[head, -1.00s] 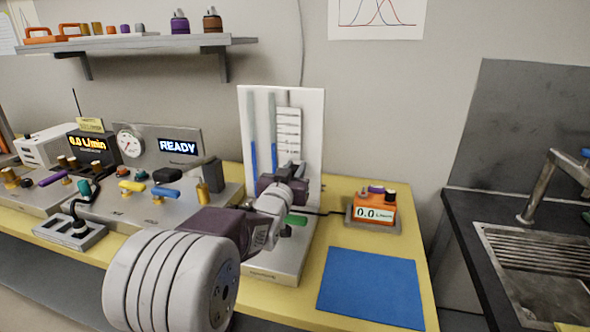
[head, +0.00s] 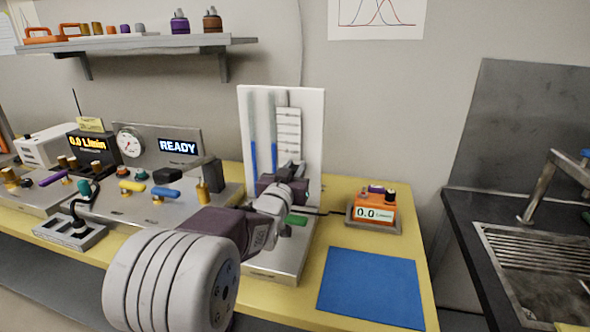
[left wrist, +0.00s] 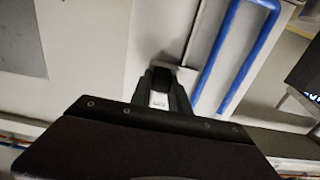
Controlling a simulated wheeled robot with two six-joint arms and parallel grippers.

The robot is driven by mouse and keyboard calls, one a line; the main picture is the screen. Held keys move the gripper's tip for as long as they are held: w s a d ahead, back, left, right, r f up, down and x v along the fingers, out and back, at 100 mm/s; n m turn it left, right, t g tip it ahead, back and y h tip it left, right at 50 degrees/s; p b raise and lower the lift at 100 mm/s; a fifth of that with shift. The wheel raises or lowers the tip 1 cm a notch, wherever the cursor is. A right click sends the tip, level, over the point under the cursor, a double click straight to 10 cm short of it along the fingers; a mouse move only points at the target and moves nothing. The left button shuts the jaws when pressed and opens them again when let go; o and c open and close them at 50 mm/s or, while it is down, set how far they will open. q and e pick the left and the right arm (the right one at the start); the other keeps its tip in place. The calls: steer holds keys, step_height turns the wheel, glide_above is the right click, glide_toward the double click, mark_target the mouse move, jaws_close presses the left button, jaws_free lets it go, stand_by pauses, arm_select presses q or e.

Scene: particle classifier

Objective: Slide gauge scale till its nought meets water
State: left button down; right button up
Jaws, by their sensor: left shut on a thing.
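The gauge board (head: 312,120) is a white upright panel with two tubes holding blue water (head: 254,157). The blue tops look about level with each other in the head view. The white scale (head: 288,128) with dark marks stands upright beside the right tube. My left gripper (head: 290,168) is at the scale's lower end and hides that part. In the left wrist view its fingers (left wrist: 160,88) are shut on a dark knob, and a small white piece shows between them. The blue tube (left wrist: 238,55) runs close to their right. The scale's nought cannot be read.
A blue mat (head: 370,287) lies on the yellow bench, with an orange meter (head: 374,212) behind it. A steel valve panel (head: 150,200) stands left of the gauge. A sink (head: 540,260) is at the right. A shelf (head: 140,42) hangs above.

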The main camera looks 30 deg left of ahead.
arm_select(q)
step_height(320, 180, up, 2)
steer(key=shift+r+p, duration=0.1)
steer(key=shift+p, duration=0.45)
steer(key=shift+f, duration=0.2)
steer(key=c, duration=1.2)
jaws_free()
steer(key=shift+c, duration=0.2)
steer(key=v, duration=0.9)
steer(key=shift+p, duration=0.3)
steer(key=shift+s, duration=0.1)
